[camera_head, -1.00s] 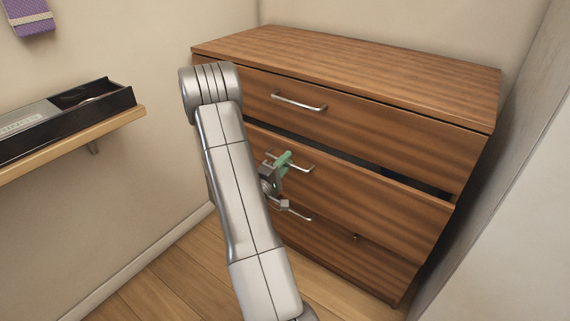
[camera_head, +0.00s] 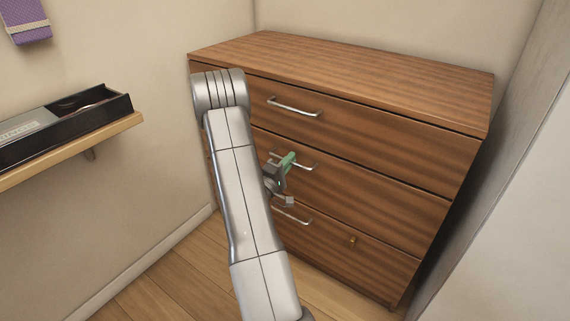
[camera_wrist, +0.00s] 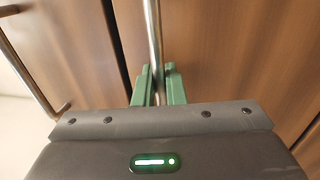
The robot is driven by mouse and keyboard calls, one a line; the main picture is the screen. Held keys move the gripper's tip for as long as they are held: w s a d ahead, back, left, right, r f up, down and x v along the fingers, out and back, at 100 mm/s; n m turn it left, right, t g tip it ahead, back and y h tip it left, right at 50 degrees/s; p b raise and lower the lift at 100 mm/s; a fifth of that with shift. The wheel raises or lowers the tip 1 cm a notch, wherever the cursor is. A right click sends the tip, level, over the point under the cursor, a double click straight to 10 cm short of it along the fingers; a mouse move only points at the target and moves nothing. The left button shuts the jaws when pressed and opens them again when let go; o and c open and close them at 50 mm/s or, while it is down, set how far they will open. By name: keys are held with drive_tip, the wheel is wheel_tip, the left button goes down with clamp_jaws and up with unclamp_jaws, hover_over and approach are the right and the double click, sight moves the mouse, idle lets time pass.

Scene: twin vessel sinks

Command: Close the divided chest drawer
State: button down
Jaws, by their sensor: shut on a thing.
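The wooden chest (camera_head: 345,65) stands in the corner with three drawers stacked one above another. Its middle drawer (camera_head: 370,185) now sits flush with the drawers above and below. My gripper (camera_head: 285,165) is at the middle drawer's metal bar handle (camera_head: 306,164). In the wrist view the green fingers of my gripper (camera_wrist: 158,85) are shut around the handle bar (camera_wrist: 154,35). My arm hides the left part of the drawer fronts in the head view.
The top drawer handle (camera_head: 293,107) and bottom drawer handle (camera_head: 292,215) lie above and below my gripper. A wall shelf (camera_head: 110,133) with a black tray (camera_head: 108,112) is at left. A wall stands close at right.

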drive_tip(key=shift+w, duration=0.15)
drive_tip(key=c, duration=1.6)
unclamp_jaws()
drive_tip(key=shift+d, duration=0.1)
drive_tip(key=p+v, duration=0.2)
drive_tip(key=v, duration=1.2)
drive_tip(key=shift+w, duration=0.1)
